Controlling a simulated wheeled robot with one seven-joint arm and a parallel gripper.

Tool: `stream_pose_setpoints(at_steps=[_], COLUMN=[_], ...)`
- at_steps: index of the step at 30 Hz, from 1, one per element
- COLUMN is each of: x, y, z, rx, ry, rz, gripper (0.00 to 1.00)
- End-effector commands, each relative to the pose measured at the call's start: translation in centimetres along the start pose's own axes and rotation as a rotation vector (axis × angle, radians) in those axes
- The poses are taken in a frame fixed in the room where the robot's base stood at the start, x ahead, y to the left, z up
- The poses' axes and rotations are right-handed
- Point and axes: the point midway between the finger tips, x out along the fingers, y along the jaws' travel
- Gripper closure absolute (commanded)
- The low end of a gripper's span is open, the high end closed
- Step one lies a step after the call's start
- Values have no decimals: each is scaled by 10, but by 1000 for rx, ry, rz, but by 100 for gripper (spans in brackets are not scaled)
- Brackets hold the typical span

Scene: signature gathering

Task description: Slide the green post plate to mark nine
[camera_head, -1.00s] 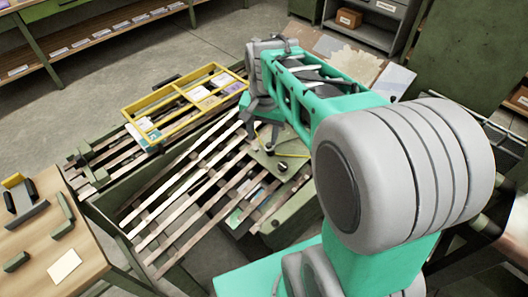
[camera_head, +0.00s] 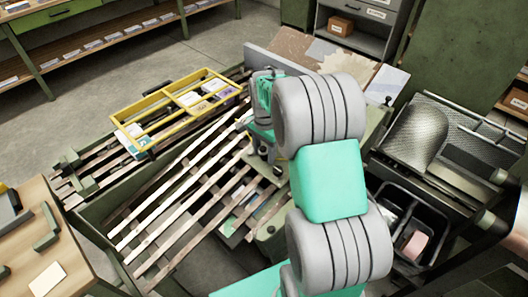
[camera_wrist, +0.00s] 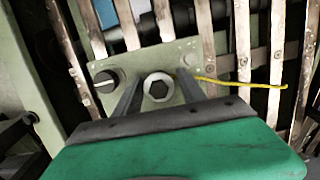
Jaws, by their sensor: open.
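The pale green post plate (camera_wrist: 150,62) lies across the slatted rack in the wrist view. It carries a hexagonal-topped post (camera_wrist: 158,88) in the middle and a dark slotted knob (camera_wrist: 104,80) at the left. A thin yellow pointer (camera_wrist: 240,83) sticks out to the right. My gripper (camera_wrist: 158,90) is open, with one finger on each side of the post. I cannot tell whether the fingers touch it. In the head view, my gripper (camera_head: 266,150) is over the rack, and my arm hides much of the plate. I cannot make out any numbered marks.
The slatted rack (camera_head: 180,205) fills the middle. A yellow divided frame (camera_head: 150,103) lies on its far left end. A wooden table (camera_head: 70,268) stands at the lower left. A black bin (camera_head: 425,225) and a mesh-covered tray (camera_head: 480,150) are at the right.

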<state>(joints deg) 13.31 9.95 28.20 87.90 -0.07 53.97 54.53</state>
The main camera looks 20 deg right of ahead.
Motion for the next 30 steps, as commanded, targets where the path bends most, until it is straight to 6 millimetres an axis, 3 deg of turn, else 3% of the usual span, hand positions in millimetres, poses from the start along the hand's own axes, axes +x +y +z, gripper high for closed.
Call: stream_pose_setpoints(at_steps=[18,30], x=[-1,-1], y=[0,0], z=[0,0], rx=[-1,-1], ry=[0,0], rz=[0,0], gripper=[99,100])
